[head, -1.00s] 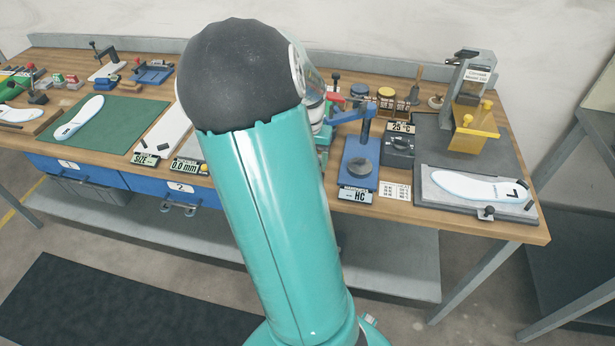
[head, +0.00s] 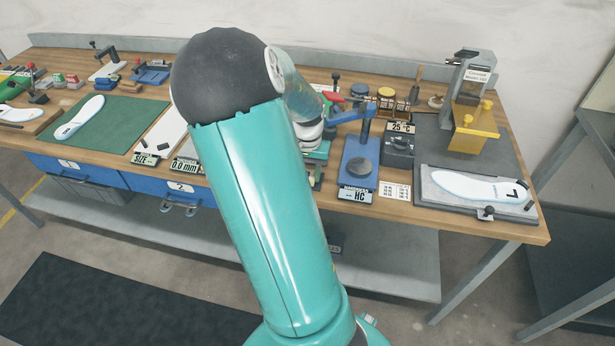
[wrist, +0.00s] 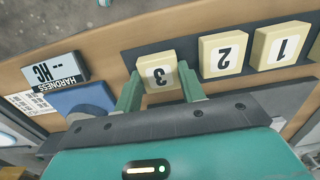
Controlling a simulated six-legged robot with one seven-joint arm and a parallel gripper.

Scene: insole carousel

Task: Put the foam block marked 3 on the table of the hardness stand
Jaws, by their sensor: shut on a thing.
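The cream foam block marked 3 (wrist: 158,75) is between the two green fingers of my gripper (wrist: 160,88) in the wrist view, which are shut on it. It is at the end of a row beside the blocks marked 2 and 1, over a dark strip (wrist: 137,53). I cannot tell whether it is lifted off the strip. The blue hardness stand (head: 357,180) has a round dark table (head: 361,168), which looks empty in the head view. Its blue base (wrist: 88,98) shows partly at left in the wrist view. My arm hides the blocks in the head view.
Blocks marked 2 (wrist: 223,54) and 1 (wrist: 280,45) are close on one side. The HC display (head: 355,195) is at the stand's front. A dark 25 °C unit (head: 399,150) is right of the stand, and a white chart card (head: 395,190) lies in front of that unit.

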